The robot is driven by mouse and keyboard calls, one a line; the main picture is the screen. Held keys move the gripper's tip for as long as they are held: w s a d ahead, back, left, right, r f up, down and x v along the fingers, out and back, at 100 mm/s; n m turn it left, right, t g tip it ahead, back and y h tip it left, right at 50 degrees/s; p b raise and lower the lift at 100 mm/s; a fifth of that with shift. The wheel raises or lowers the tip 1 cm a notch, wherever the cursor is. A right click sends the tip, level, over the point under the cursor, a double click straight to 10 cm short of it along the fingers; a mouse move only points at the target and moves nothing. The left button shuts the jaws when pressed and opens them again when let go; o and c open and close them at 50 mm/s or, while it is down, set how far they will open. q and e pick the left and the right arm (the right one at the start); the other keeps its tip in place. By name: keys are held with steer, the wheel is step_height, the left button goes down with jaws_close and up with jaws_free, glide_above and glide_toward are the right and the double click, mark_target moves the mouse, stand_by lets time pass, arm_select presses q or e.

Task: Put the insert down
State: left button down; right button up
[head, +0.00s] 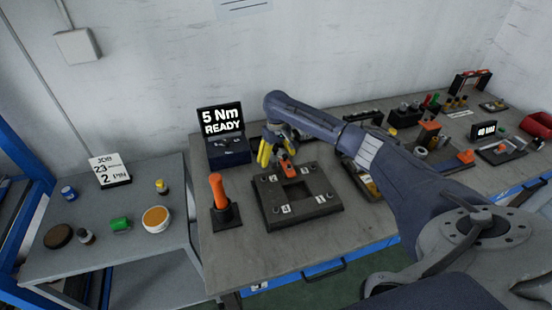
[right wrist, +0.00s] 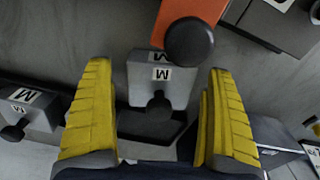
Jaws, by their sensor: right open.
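My right gripper (head: 272,154) is over the bench just behind the dark fixture plate (head: 330,208), its yellow fingers pointing down. In the right wrist view my right gripper (right wrist: 158,118) is open, its two fingers wide apart. A grey block marked M with a black knob (right wrist: 160,82), which looks like the insert, shows between the fingers with a gap on each side. It appears to sit at a dark holder or recess; its exact seating is unclear. A second grey block marked M (right wrist: 32,108) is to the left. My left gripper is not in view.
An orange block (right wrist: 183,15) with a black knob is close above the grey block. An orange-handled tool (head: 217,190) stands upright left of the plate. A box reading 5 Nm READY (head: 222,134) stands behind. The bench right of the plate holds several fixtures.

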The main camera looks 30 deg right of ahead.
steer(key=c, duration=1.6)
steer(key=shift+c, duration=0.4)
steer(key=shift+r, duration=0.2)
